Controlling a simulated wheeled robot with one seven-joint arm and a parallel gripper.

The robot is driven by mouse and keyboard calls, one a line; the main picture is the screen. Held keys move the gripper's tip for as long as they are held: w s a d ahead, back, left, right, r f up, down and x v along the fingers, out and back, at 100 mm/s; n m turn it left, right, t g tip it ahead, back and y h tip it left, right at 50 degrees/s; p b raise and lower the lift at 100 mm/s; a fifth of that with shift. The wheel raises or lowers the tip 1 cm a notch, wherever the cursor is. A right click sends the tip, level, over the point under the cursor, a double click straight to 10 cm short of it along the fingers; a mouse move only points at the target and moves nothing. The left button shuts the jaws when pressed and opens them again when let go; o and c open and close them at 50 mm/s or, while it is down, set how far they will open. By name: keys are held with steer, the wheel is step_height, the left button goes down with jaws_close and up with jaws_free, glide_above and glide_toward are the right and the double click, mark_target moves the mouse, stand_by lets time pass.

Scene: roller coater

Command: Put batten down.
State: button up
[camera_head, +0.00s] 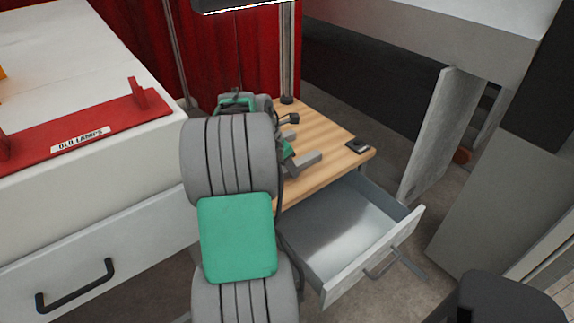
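My gripper (297,148) is at the end of my grey and green arm, low over the wooden tabletop (328,134). Its two grey fingers point right and stand apart, with only wood colour showing between them. I see no batten that I can tell apart from the tabletop. My arm hides the left part of the tabletop.
Below the tabletop an empty-looking grey drawer (342,232) is pulled open. A small dark plate (359,146) lies at the tabletop's right corner. A metal post (287,55) stands behind. A white unit with a red "OLD LAMPS" holder (82,130) is at left. A cabinet door (440,130) hangs open at right.

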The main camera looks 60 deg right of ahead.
steer(key=p+v, duration=0.1)
steer(key=v, duration=1.1)
steer(key=shift+r+p, duration=0.15)
steer(key=shift+p, duration=0.2)
